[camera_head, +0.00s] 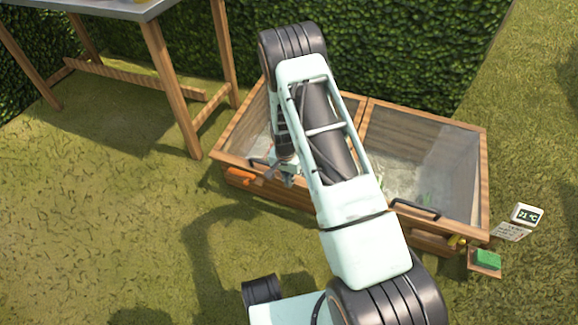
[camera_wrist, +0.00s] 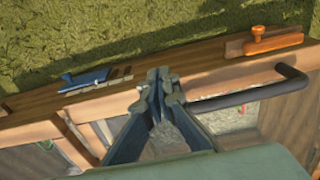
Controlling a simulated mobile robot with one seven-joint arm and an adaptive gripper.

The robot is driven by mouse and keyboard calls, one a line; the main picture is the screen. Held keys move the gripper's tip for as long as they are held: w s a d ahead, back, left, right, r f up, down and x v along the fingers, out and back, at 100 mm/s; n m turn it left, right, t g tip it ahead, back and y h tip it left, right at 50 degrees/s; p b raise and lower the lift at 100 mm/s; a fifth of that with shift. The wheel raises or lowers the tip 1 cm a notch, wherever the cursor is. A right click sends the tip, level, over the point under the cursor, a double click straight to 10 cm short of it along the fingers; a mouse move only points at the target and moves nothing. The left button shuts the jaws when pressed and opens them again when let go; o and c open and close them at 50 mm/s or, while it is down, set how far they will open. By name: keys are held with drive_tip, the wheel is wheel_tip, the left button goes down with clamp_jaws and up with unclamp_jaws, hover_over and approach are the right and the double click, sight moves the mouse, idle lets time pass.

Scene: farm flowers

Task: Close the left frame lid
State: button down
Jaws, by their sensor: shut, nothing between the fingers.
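The wooden cold frame (camera_head: 300,196) has two glazed lids side by side. The left lid (camera_head: 236,125) is partly hidden behind my arm. Its front edge lies at or close to the frame's front rim; I cannot tell whether a small gap is left. Its black handle (camera_head: 259,163) also shows in the wrist view (camera_wrist: 250,97). My gripper (camera_wrist: 163,84) is shut and empty, with its fingertips over the lid's front edge, just left of the handle in the wrist view. I cannot tell whether they touch the wood. In the head view my gripper (camera_head: 284,172) is small and partly covered.
The right lid (camera_head: 440,160) lies beside the left one, with its own handle (camera_head: 415,209). An orange-handled tool (camera_wrist: 268,40) and a blue tool (camera_wrist: 85,77) are at the front board. A wooden table (camera_head: 158,75) stands behind left. Grass in front is open.

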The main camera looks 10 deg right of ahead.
wheel_tip(320, 180, down, 9)
drive_tip(key=shift+w+d+f, duration=0.15)
drive_tip(key=shift+w, duration=0.1)
idle(0.5)
drive_tip(key=s+a+r+p, duration=0.5)
drive_tip(key=s+r, duration=0.2)
drive_tip(key=r, duration=0.2)
drive_tip(key=shift+s+r, duration=0.2)
drive_tip(key=shift+s, duration=0.15)
